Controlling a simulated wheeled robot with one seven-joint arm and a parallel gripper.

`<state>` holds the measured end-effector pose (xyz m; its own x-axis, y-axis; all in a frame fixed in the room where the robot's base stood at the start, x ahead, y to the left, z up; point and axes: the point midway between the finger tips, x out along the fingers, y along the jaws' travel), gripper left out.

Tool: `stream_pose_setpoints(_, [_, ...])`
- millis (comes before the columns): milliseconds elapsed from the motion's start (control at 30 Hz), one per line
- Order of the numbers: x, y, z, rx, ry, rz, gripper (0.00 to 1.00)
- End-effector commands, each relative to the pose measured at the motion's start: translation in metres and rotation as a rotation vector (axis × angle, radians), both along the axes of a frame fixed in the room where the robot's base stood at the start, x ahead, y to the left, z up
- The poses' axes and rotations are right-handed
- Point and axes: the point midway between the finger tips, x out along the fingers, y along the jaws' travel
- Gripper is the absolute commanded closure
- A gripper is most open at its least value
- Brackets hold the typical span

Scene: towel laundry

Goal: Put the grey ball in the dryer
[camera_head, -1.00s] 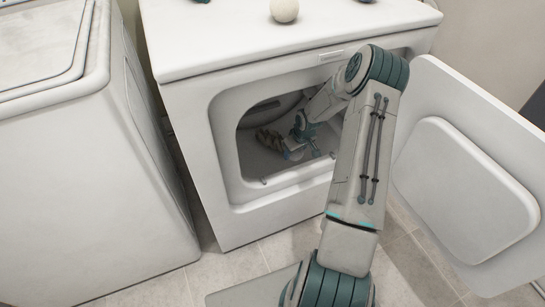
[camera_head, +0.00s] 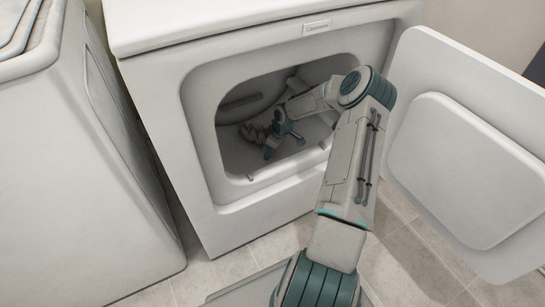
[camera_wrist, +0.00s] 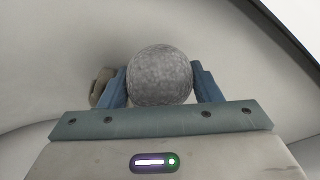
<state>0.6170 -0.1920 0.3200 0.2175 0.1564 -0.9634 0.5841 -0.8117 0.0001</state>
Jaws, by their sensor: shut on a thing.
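The grey ball (camera_wrist: 160,75) is round and speckled, held between the two blue fingers of my gripper (camera_wrist: 162,88) in the wrist view. In the head view my gripper (camera_head: 282,146) is inside the open drum of the white dryer (camera_head: 195,205), with my arm reaching in through the front opening. The ball cannot be made out clearly there. The pale drum wall fills most of the wrist view around the ball.
A beige, twisted cloth-like thing (camera_head: 252,133) lies in the drum beside my gripper; part of it shows in the wrist view (camera_wrist: 100,85). The dryer door (camera_head: 455,160) stands open at the right. A white machine (camera_head: 75,180) stands at the left.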

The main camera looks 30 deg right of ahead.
Motion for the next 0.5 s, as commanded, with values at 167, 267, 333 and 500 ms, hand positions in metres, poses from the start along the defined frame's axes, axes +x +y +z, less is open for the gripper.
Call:
stream_pose_setpoints(167, [-0.001, -0.001, -0.027, 0.002, 0.001, -0.004, 0.65])
stream_pose_setpoints(267, [-0.001, -0.002, -0.036, 0.001, 0.001, -0.004, 0.65])
stream_pose_setpoints(333, [-0.001, -0.002, -0.035, 0.001, -0.001, -0.004, 0.65])
stream_pose_setpoints(500, [-0.001, -0.002, -0.034, 0.000, 0.000, -0.005, 0.65])
